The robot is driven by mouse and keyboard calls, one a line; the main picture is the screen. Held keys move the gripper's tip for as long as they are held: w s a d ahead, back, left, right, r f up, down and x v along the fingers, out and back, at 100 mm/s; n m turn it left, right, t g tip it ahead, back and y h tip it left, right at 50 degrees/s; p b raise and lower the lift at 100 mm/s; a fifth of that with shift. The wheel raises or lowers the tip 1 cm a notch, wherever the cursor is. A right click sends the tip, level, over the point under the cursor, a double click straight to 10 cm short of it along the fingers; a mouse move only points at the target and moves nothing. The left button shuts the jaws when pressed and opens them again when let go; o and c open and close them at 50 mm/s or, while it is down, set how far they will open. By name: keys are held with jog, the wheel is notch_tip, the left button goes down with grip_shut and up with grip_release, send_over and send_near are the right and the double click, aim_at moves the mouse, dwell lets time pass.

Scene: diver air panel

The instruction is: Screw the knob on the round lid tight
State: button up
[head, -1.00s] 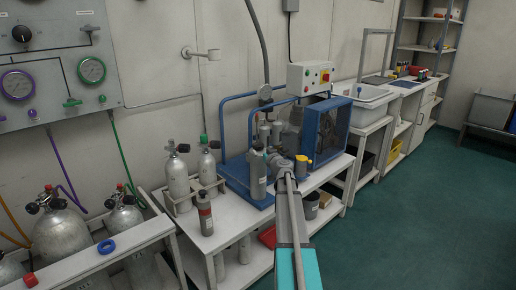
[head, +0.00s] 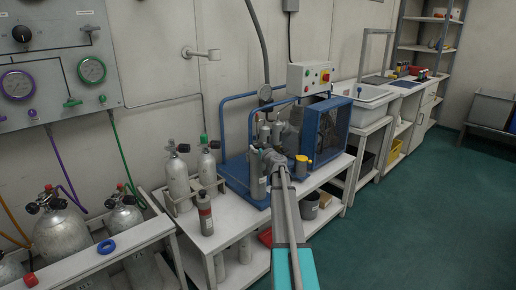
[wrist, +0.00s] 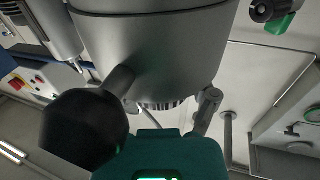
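My gripper (head: 273,158) is at the end of my arm, close beside the top of an upright grey cylinder (head: 257,184) at the front of the bench. Its fingers are too small to make out in the head view. In the wrist view a large grey round body (wrist: 155,45) fills the upper middle. A dark ball-shaped part (wrist: 84,128), with a grey stem behind it, shows at lower left. I cannot tell whether these are the lid and knob. A teal part of mine covers the bottom middle. Finger opening and any contact are hidden.
A blue-framed compressor (head: 325,130) with a control box (head: 309,77) stands behind. A yellow-topped grey pot (head: 302,168) is right of my gripper. Grey bottles (head: 177,185) and a small dark cylinder (head: 205,213) stand left. The green floor at right is clear.

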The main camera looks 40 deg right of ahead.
jog(key=c, duration=0.4)
jog(key=shift+a, duration=0.15)
jog(key=shift+c, duration=0.4)
jog(key=shift+m+h, duration=0.4)
jog(key=shift+h, duration=0.2)
jog(key=m+g+h, duration=0.2)
jog(key=h, duration=0.1)
jog(key=m+g+h, duration=0.2)
jog(key=m+h, duration=0.1)
jog(key=h, duration=0.1)
jog(key=shift+w+m+g+h, duration=0.15)
jog(key=shift+m+g+h, duration=0.15)
jog(key=shift+g, duration=0.1)
jog(key=m+g+h, duration=0.3)
jog(key=g, duration=0.1)
jog(key=shift+w+m+g, duration=0.1)
jog(key=shift+m+g, duration=0.2)
jog(key=shift+m+g+h, duration=0.8)
jog(key=shift+m+g, duration=0.3)
jog(key=shift+g, duration=0.5)
jog(key=shift+s, duration=0.2)
